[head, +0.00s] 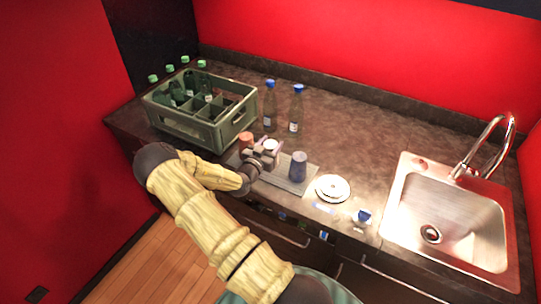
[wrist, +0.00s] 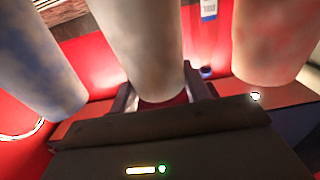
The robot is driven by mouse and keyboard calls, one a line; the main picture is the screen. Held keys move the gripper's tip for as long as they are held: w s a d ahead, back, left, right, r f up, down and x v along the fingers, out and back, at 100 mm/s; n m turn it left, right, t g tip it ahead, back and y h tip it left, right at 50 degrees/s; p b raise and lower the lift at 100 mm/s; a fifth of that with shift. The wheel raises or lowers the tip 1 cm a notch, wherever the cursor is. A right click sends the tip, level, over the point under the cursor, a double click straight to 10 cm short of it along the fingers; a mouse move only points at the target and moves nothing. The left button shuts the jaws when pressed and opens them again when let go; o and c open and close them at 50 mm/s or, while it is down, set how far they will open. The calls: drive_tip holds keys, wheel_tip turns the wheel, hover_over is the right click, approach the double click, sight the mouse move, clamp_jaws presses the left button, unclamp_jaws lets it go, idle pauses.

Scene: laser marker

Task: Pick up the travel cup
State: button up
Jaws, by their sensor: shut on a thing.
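Three cups stand in a row on a grey tray (head: 286,184): an orange one (head: 246,140), a pale one (head: 270,145) in the middle and a dark blue one (head: 298,166). I take the pale middle cup as the travel cup; the frames do not label it. My gripper (head: 264,156) is at the pale cup, from its near side. In the wrist view the pale cup (wrist: 142,45) is between the two fingers of my gripper (wrist: 160,92), shut on it. The blue cup (wrist: 35,65) is on the left and the reddish one (wrist: 272,40) on the right, both outside the fingers.
A green crate (head: 207,133) with bottles stands at the left. Two blue-capped bottles (head: 296,112) stand behind the cups. White plates (head: 332,188), another blue-capped bottle (head: 362,222) and the sink (head: 455,225) are to the right.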

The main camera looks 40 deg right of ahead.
drive_tip(key=shift+r, duration=0.1)
wheel_tip(320, 180, up, 10)
drive_tip(key=b, duration=0.2)
drive_tip(key=shift+b, duration=0.35)
idle(0.3)
